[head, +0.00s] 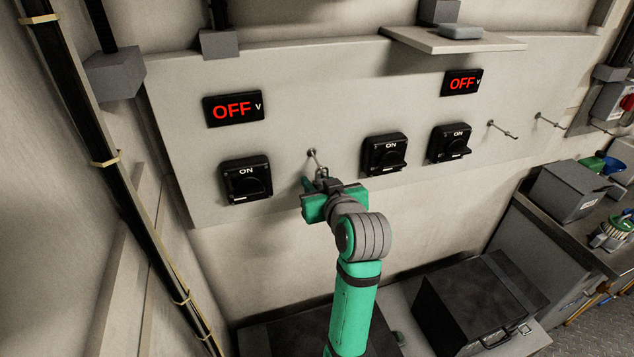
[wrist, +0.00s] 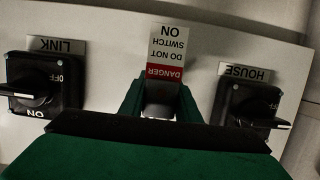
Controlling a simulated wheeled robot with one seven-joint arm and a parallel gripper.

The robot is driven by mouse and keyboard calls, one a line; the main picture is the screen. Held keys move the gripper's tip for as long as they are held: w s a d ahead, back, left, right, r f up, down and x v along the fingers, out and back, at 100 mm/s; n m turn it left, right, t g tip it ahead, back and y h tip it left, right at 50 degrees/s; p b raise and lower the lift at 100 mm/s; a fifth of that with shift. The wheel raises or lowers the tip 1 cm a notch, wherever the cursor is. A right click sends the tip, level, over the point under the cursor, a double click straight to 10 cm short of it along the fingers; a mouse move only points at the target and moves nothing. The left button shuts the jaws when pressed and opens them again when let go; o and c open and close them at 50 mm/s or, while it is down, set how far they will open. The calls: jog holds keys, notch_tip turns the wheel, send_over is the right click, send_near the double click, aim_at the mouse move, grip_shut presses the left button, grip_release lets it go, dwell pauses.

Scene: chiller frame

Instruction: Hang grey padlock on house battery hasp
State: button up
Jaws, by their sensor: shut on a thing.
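My gripper (head: 322,187) is shut on the grey padlock (head: 322,172), in front of the wall panel. In the wrist view the padlock (wrist: 161,92) shows as a small grey shape between the green fingers; most of it is hidden. A red and white danger tag (wrist: 168,50) shows just beyond it; I cannot tell whether it is fixed to the padlock. The house battery switch (wrist: 248,105), labelled HOUSE, is right of the fingers in the upside-down wrist view and left of my gripper in the head view (head: 246,180). I cannot make out its hasp.
A peg (head: 312,156) sticks out just above my gripper. The link switch (head: 384,155) is to its right, then another switch (head: 450,143) and more pegs (head: 500,130). A shelf (head: 453,42) juts out above. A black box (head: 478,305) stands below.

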jog(key=o, duration=1.2)
jog(key=shift+o, duration=0.2)
jog(key=v, duration=1.1)
jog(key=s+f+m+h, duration=0.15)
jog(key=s+f, duration=0.25)
jog(key=f, duration=0.5)
jog(key=s+f+m+t+h, duration=0.1)
jog(key=s+f+m, duration=0.15)
jog(key=f, duration=0.55)
jog(key=s+f+m+h, duration=0.1)
jog(key=s+f, duration=0.3)
jog(key=f, duration=0.5)
jog(key=s+a+f+h, duration=0.1)
jog(key=s+f, duration=0.5)
jog(key=s, duration=0.8)
jog(key=s+a+r+n, duration=0.1)
jog(key=s+a, duration=0.1)
jog(key=s, duration=1.2)
jog(key=shift+s+r+t, duration=0.15)
jog(key=shift+s+t, duration=0.15)
jog(key=shift+s, duration=0.1)
